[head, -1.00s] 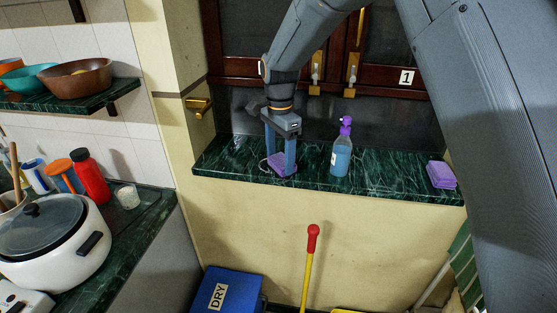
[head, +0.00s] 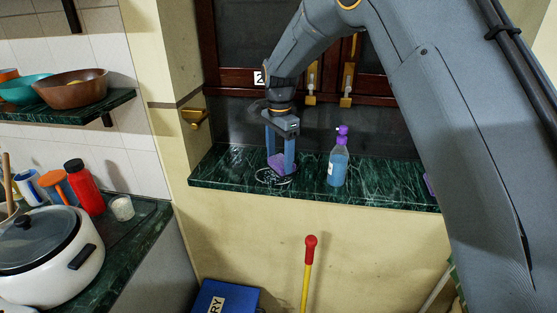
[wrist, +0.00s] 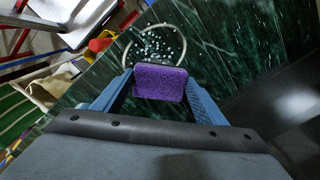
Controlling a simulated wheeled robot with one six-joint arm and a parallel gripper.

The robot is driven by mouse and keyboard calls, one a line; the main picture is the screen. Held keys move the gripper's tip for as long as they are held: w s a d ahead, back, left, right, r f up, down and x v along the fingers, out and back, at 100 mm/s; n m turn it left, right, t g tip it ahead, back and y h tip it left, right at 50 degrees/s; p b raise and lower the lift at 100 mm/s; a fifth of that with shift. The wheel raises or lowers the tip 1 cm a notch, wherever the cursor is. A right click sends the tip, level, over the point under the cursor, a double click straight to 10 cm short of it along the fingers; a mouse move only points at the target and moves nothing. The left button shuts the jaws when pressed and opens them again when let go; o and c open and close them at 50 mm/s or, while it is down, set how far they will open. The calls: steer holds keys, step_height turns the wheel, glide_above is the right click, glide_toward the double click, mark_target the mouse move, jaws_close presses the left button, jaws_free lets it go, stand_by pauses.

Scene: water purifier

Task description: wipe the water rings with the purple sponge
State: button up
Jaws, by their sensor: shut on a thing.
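My gripper (head: 281,160) is shut on a purple sponge (head: 277,162), low over the dark green marble sill (head: 385,192). The sponge also shows between the two blue fingers in the wrist view (wrist: 160,83). A pale water ring (head: 272,178) lies on the sill by the sponge, toward the front edge. In the wrist view the ring (wrist: 128,52) has white droplets inside it, and the sponge covers its near part. I cannot tell whether the sponge touches the sill. Faint pale marks near the sill's left end could be water or marble pattern.
A spray bottle (head: 338,165) with blue liquid and a purple top stands right of my gripper. Another purple item (head: 430,184) is mostly hidden behind my arm. Cabinet doors with brass handles (head: 347,85) are behind. A red-tipped yellow pole (head: 309,262) stands below the sill.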

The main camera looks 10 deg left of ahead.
steer(key=shift+a, duration=0.15)
steer(key=shift+a, duration=0.7)
steer(key=shift+s+f+p, duration=0.1)
steer(key=shift+s+p, duration=1.1)
steer(key=shift+s, duration=0.75)
steer(key=shift+s+p, duration=1.05)
steer(key=shift+s, duration=0.85)
steer(key=shift+a, duration=0.8)
steer(key=shift+w+b, duration=0.65)
steer(key=shift+w, duration=1.8)
steer(key=shift+w+b, duration=0.45)
steer(key=shift+w, duration=0.95)
steer(key=shift+r, duration=0.2)
